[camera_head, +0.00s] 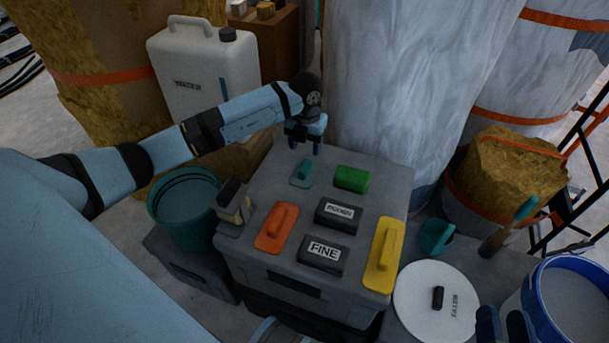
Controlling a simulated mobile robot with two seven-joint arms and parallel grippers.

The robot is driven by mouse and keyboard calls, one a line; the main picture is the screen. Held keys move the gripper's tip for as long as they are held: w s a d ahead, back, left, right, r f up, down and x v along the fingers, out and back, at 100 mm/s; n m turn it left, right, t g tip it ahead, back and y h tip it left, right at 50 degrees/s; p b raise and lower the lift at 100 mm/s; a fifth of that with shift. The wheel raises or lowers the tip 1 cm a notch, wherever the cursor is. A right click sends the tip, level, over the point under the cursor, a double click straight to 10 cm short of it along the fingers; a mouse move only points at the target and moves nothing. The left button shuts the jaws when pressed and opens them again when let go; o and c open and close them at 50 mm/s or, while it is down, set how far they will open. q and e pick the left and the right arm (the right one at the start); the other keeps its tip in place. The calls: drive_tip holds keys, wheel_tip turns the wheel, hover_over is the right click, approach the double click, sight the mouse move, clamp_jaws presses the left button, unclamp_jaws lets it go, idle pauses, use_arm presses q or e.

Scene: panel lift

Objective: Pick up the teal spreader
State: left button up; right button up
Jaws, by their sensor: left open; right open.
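The teal spreader (302,173), a small flat plate with a raised grip, lies on the grey toolbox lid (274,187) near its back left. My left gripper (304,147) points down with its fingers apart, just behind and above the teal spreader. It looks empty, and I see no contact with the spreader. My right gripper (502,318) shows only partly at the bottom right edge, with two dark fingers apart beside the blue-rimmed bucket.
On the lid lie a green block (352,179), two dark labelled blocks (338,213), an orange float (277,227) and a yellow float (384,255). A teal bucket (184,205) stands left. A white canister (205,75) and a wrapped column (390,80) stand behind.

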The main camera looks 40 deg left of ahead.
sight(305, 165)
use_arm(q)
wheel_tip(305, 165, down, 2)
drive_tip(key=shift+f, duration=0.25)
drive_tip(key=f+b, duration=0.2)
drive_tip(key=f, duration=0.2)
drive_tip(key=shift+s+f, duration=0.1)
drive_tip(key=shift+s, duration=0.1)
drive_tip(key=shift+f+b, duration=0.3)
drive_tip(key=shift+f, duration=0.15)
use_arm(e)
drive_tip(key=shift+s+a+r+t+y, duration=0.1)
drive_tip(key=shift+a+r+t+y, duration=0.25)
drive_tip(key=shift+r, duration=0.2)
drive_tip(key=shift+s+a+r+t+y, duration=0.15)
drive_tip(key=shift+a+r+y, duration=0.1)
drive_tip(key=shift+r+y, duration=0.25)
use_arm(q)
drive_tip(key=shift+c, duration=0.2)
use_arm(e)
drive_tip(key=shift+w, duration=0.1)
use_arm(q)
drive_tip(key=c, duration=1)
